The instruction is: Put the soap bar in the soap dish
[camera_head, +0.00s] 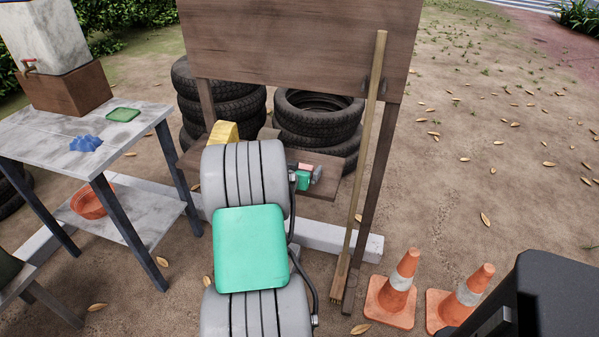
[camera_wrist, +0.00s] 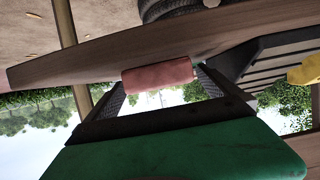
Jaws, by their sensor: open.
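The pink soap bar (camera_head: 306,167) is at the right end of the wooden shelf, partly hidden by my gripper. In the wrist view the soap bar (camera_wrist: 158,76) lies against the shelf edge, between the tips of my gripper (camera_wrist: 160,82). The jaws are open with one dark finger on each side of the bar; I cannot tell whether either touches it. In the head view my gripper (camera_head: 305,171) is at the shelf, past my arm. A green shallow dish, likely the soap dish (camera_head: 123,114), lies on the grey table at the left, away from my gripper.
The grey table (camera_head: 45,125) also holds a blue crumpled item (camera_head: 86,144) and a block with a tap (camera_head: 50,50). A yellow object (camera_head: 222,131) is on the wooden shelf (camera_head: 328,163). A broom (camera_head: 365,150) leans beside the shelf. Traffic cones (camera_head: 398,285) stand lower right.

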